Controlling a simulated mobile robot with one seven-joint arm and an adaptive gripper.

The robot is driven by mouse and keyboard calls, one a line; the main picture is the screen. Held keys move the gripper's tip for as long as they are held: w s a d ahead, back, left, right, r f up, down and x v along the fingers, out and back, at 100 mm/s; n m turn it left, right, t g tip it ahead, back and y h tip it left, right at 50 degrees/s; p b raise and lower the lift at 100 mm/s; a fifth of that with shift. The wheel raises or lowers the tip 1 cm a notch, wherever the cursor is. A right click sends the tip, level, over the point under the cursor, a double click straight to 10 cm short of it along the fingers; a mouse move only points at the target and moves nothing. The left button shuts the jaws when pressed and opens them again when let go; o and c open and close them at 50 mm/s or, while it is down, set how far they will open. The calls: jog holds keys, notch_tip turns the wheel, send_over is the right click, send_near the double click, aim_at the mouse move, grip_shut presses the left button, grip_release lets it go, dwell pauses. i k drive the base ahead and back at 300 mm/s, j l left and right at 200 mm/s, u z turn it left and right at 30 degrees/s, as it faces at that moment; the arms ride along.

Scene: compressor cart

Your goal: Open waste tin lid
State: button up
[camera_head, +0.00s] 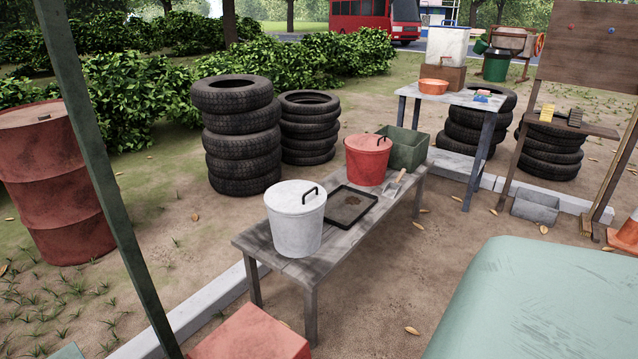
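Two lidded tins stand upright on a grey wooden bench; the view does not tell which one is the waste tin. The white tin (297,232) is at the near end. The red tin (367,165) stands farther back. Its red lid (366,143) is on and also has a dark handle. My gripper is not in view.
The bench (345,232) also holds a dark shallow tray (351,205), a trowel (396,186) and a green open box (404,149). A green post (105,180) stands at left. A pale green rounded surface (545,305) fills the lower right. Tyre stacks (240,135) stand behind.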

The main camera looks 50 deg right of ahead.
aim_at(294, 197)
jog(key=z, duration=1.4)
jog(key=i+l+u, duration=0.5)
jog(key=l, duration=0.2)
jog(key=i+l+u, duration=0.25)
jog(key=l, duration=0.15)
jog(key=k, duration=0.1)
